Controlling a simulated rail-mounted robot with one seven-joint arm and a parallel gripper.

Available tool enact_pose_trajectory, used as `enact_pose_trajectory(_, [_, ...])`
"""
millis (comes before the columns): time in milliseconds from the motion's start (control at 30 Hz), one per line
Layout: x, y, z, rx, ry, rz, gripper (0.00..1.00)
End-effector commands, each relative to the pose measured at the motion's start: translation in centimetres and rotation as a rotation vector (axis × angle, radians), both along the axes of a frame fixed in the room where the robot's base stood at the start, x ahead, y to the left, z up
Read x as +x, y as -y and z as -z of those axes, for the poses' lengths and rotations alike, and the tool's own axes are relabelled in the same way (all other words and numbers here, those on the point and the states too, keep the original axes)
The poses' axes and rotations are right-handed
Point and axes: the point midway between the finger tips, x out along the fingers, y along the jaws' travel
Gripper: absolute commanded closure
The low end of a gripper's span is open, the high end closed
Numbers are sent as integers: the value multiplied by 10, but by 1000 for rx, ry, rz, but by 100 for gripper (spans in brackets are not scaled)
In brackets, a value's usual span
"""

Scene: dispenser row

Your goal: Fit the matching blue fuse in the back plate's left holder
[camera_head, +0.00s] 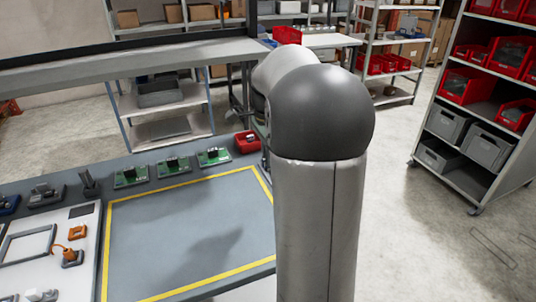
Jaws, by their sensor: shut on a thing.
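My gripper is out of view; only my arm's rounded grey joint and pale column show, covering the right of the bench. No blue fuse can be made out. I cannot tell which part is the back plate or its left holder. Three green boards with small dark parts stand along the bench's back edge: a left one (124,181), a middle one (160,173) and a right one (206,161). A dark blue piece (8,204) sits at the far left edge, too small to identify.
A grey mat with a yellow border (190,225) is bare apart from a shadow. A red bin (247,142) stands at its back right corner. A white panel (30,275) with an orange part (77,232) lies at left. A rack of bins (480,100) stands at right.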

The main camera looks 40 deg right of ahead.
Motion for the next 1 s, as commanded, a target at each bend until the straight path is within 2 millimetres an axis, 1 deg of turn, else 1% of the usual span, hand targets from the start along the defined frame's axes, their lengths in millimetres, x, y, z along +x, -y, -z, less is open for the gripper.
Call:
enact_pose_trajectory(800, [0,0,-16,0,0,0,100])
enact_pose_trajectory(1000, [0,0,-16,0,0,0,100])
